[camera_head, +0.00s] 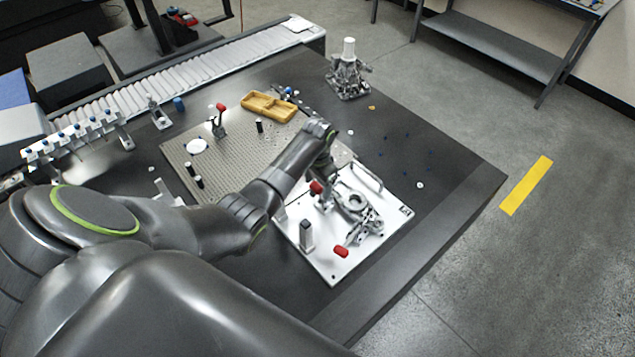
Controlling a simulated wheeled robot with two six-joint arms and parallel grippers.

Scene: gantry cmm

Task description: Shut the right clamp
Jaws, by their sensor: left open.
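A white fixture plate (293,240) lies on the dark table and carries a grey metal casting (355,203). One clamp has a red-tipped handle (316,187) at the plate's left side, beside my gripper. Another clamp's red-tipped handle (340,251) reaches out low at the plate's near edge. I cannot tell for certain which is the right clamp. My left gripper (325,172) is open and points down above the plate's far left part, close to the first red handle. Its fingers are small and partly hidden by the wrist, so contact is unclear. My right gripper is not in view.
A perforated plate (235,148) lies left of the fixture, with another red-handled clamp (220,107) and black pins. A yellow tray (268,107) and a metal assembly (347,75) stand farther back. A roller conveyor (200,70) runs behind. The table's right part is mostly clear.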

